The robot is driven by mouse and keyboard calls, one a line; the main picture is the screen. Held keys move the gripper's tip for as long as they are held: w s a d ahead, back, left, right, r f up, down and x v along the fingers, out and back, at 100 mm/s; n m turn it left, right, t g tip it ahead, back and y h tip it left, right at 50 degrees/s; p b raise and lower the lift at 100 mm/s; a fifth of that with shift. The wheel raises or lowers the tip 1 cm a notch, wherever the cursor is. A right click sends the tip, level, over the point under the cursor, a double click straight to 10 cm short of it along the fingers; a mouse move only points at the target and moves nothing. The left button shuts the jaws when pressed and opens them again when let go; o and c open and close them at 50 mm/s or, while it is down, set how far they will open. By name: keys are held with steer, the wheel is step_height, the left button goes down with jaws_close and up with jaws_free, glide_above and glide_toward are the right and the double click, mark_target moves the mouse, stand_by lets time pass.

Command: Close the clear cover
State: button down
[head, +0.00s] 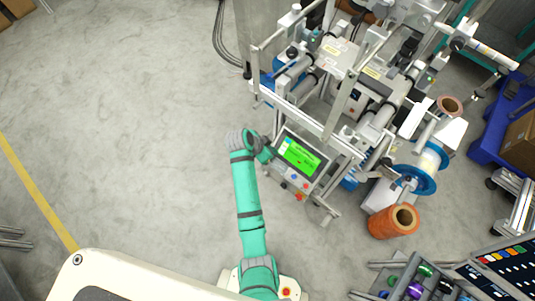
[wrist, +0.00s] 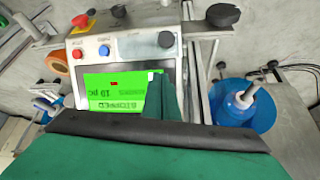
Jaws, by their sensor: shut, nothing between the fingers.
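The clear cover cannot be made out for certain. A pale metal frame (head: 297,112) with uprights stands along the near side of the reel machine, and any see-through panel in it does not show clearly. My gripper (head: 271,152) is at the left edge of the machine's control panel, beside the lit green screen (head: 299,154). In the wrist view my gripper (wrist: 160,85) is shut and empty, a dark green shape in front of the screen (wrist: 112,92). Whether it touches the panel cannot be told.
The control box has a red button (wrist: 80,22) and a black knob (wrist: 166,40). A blue reel (head: 415,180) and an orange roll (head: 393,221) are to the right. A rack of coloured spools (head: 415,290) is at lower right. The floor at left is clear.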

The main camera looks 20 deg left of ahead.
steer(key=v, duration=1)
steer(key=shift+r, duration=0.15)
steer(key=s+d+f+n+t+y, duration=0.2)
steer(key=s+d+f+n, duration=0.15)
steer(key=s, duration=0.25)
steer(key=s+d+f+n+t+y, duration=0.2)
steer(key=s+d+f, duration=0.25)
steer(key=s, duration=0.25)
steer(key=s+d+r+n+t, duration=0.1)
steer(key=s+d+r+t, duration=0.2)
steer(key=s+r, duration=0.5)
steer(key=s+d+r+n+t, duration=0.1)
steer(key=s+d+r+t, duration=0.2)
steer(key=s+r, duration=0.6)
step_height(320, 180, up, 4)
steer(key=shift+r+t, duration=0.2)
steer(key=shift+t, duration=0.2)
steer(key=shift+n, duration=0.25)
